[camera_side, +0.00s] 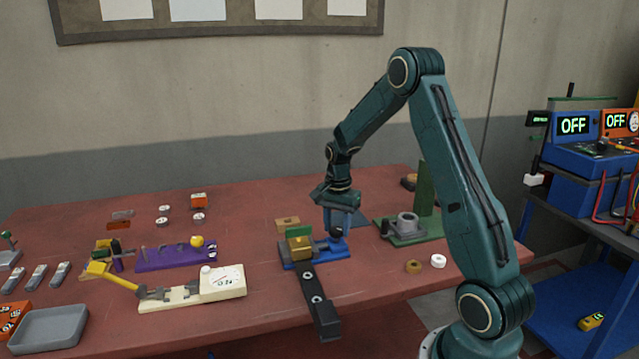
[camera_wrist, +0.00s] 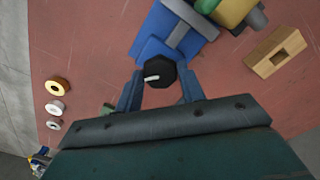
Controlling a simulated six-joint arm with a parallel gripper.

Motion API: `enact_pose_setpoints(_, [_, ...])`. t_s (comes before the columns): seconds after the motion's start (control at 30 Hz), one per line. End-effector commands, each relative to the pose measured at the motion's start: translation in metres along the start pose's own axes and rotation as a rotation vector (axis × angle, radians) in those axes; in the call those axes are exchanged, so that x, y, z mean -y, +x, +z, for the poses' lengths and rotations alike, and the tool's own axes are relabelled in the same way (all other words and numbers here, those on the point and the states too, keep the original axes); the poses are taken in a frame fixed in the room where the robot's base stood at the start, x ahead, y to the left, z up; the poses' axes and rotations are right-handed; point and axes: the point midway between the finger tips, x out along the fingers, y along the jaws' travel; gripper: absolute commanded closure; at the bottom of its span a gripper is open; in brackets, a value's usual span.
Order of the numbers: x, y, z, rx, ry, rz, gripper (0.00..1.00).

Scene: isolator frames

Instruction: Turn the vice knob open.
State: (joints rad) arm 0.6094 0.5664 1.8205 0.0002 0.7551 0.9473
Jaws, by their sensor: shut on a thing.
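The small vice has a blue base (camera_side: 343,248) and stands on the red table in the side view. A brass-coloured block (camera_side: 299,247) sits in its jaws with a green piece behind it. The vice also shows at the top of the wrist view (camera_wrist: 160,45). Its black knob (camera_wrist: 160,73) has a white mark and lies between my gripper's two blue fingers in the wrist view. My gripper (camera_side: 337,232) points down over the right end of the vice and is shut on the knob. The fingers hide most of the knob in the side view.
A black bar (camera_side: 318,300) runs from the vice to the table's front edge. A green stand with a grey ring (camera_side: 407,222) is close on the right. A cream gauge block (camera_side: 222,283) stands at the left.

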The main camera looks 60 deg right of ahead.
Motion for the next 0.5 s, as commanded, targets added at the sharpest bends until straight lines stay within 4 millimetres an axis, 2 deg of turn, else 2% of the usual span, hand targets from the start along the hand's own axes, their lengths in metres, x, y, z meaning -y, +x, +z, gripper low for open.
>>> enact_pose_setpoints(0.5, [0.0003, -0.0013, 0.0, -0.001, -0.489, -0.001, 0.84])
